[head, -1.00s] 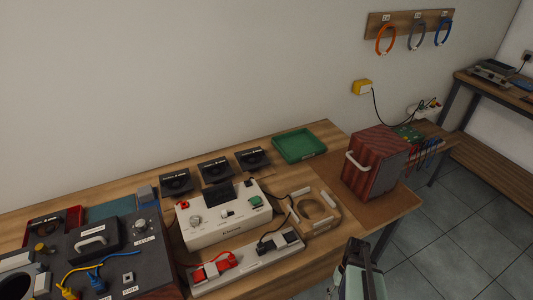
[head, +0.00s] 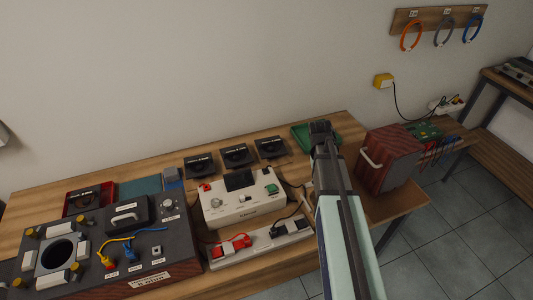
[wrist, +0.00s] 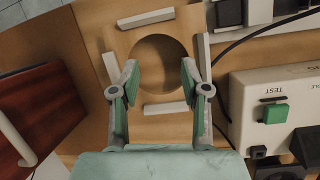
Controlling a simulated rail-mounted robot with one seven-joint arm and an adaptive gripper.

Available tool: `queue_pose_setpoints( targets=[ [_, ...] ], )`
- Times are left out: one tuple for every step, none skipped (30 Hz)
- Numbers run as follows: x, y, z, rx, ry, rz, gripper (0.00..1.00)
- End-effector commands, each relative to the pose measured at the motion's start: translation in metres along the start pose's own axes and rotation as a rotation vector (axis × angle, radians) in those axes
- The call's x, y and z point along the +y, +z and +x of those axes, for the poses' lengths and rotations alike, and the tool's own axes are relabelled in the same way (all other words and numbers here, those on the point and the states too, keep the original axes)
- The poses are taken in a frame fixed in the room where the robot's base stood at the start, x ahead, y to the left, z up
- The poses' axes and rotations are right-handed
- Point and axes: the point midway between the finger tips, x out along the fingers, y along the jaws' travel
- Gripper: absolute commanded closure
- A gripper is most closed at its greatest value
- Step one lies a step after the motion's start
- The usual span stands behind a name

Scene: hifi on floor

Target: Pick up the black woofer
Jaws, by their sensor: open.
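Three black, labelled units stand in a row along the back of the bench: left (head: 198,166), middle (head: 236,156) and right (head: 270,148). Another black unit lies in a red tray (head: 70,206) at far left. Their labels are too small to read, so I cannot tell which is the woofer. My gripper (head: 321,128) is right of the row. In the wrist view my gripper (wrist: 160,78) is open and empty, its fingers above a wooden cradle (wrist: 120,42) with a round recess. Part of a black unit (wrist: 283,172) shows at the lower right there.
A white tester (head: 240,205) and a grey strip with red and black connectors (head: 262,245) stand in front of the row. A grey box (head: 110,255) fills the left. A red wooden cabinet (head: 390,158) stands right; a green tray (head: 301,136) is partly hidden by my arm.

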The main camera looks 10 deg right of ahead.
Motion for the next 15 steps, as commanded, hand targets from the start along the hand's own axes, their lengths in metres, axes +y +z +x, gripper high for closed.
queue_pose_setpoints(
  targets=[
    [-0.002,-0.027,0.000,0.017,-0.003,0.060,0.54],
    [-0.003,-0.038,-0.003,0.025,-0.005,0.103,0.54],
    [-0.005,-0.054,-0.009,0.039,-0.010,0.164,0.54],
    [-0.007,-0.067,-0.013,0.049,-0.015,0.212,0.54],
    [-0.009,-0.080,-0.018,0.059,-0.021,0.264,0.54],
    [-0.013,-0.098,-0.026,0.074,-0.031,0.337,0.54],
    [-0.015,-0.113,-0.033,0.085,-0.039,0.396,0.54],
    [-0.019,-0.128,-0.040,0.097,-0.048,0.457,0.54],
    [-0.024,-0.147,-0.051,0.111,-0.064,0.540,0.54],
    [-0.027,-0.161,-0.059,0.121,-0.076,0.604,0.54],
    [-0.031,-0.174,-0.068,0.131,-0.088,0.667,0.54],
    [-0.037,-0.192,-0.081,0.142,-0.107,0.750,0.54],
    [-0.042,-0.205,-0.090,0.150,-0.123,0.812,0.54],
    [-0.046,-0.217,-0.100,0.157,-0.139,0.874,0.54],
    [-0.052,-0.232,-0.114,0.164,-0.160,0.954,0.54]
  ],
)
